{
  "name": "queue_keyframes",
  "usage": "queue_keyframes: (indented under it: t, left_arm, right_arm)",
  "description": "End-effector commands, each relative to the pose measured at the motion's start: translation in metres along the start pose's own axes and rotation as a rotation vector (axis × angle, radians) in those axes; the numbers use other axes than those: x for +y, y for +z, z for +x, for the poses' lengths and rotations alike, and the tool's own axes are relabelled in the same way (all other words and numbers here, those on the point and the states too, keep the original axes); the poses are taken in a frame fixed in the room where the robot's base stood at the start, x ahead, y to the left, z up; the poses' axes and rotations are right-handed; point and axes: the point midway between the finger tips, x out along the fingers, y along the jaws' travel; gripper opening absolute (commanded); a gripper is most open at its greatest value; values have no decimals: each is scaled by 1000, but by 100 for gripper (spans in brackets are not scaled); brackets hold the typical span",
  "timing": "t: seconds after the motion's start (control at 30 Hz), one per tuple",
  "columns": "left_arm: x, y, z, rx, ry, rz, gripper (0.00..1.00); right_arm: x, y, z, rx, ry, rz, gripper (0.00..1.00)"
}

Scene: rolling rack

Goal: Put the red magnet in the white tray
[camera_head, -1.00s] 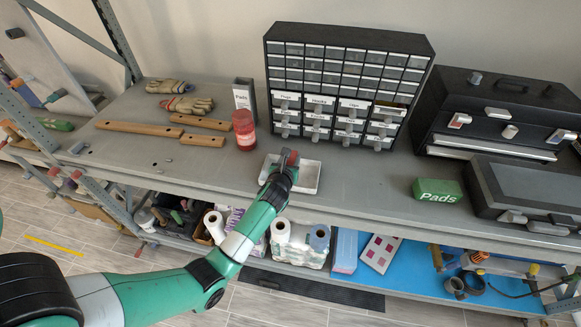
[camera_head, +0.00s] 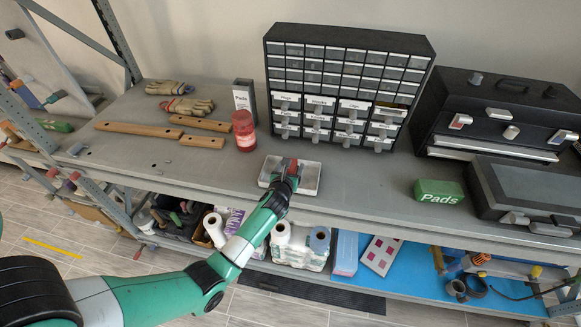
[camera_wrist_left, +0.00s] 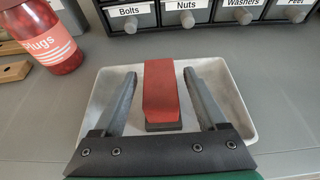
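The white tray (camera_head: 309,180) stands on the grey shelf in front of the drawer cabinet. In the left wrist view, the tray (camera_wrist_left: 236,110) lies beneath my left gripper (camera_wrist_left: 161,88). The red magnet (camera_wrist_left: 158,88), a red block with a dark base, is inside the tray's outline, between the two fingers. A gap shows on each side of it, so the fingers are open and apart from it. In the head view, the magnet (camera_head: 292,166) shows small at the tip of my left gripper (camera_head: 288,168). My right gripper is in neither view.
A red jar (camera_head: 244,131) stands left of the tray, beside a grey box (camera_head: 243,95). The drawer cabinet (camera_head: 345,75) is behind the tray. A green Pads box (camera_head: 438,191) and black cases (camera_head: 500,115) are to the right. The shelf between tray and green box is clear.

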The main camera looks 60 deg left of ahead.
Motion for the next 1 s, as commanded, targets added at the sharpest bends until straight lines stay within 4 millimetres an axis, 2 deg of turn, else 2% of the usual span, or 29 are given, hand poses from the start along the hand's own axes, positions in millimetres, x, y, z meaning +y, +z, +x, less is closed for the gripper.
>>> queue_keyframes:
  t: [0.3, 0.47, 0.73, 0.83, 1.0]
  left_arm:
    - [0, 3, -7, 1, 0, 0, 74]
    - [0, 4, -36, 0, -2, 1, 74]
    - [-1, 3, -100, 0, -3, 2, 74]
    - [-1, 3, -114, 1, -2, 1, 74]
    - [0, 3, -122, 0, 0, 0, 74]
  right_arm:
    - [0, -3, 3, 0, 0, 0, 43]
    - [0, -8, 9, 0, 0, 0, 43]
    - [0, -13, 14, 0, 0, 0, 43]
    - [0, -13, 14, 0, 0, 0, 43]
    - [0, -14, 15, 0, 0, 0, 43]
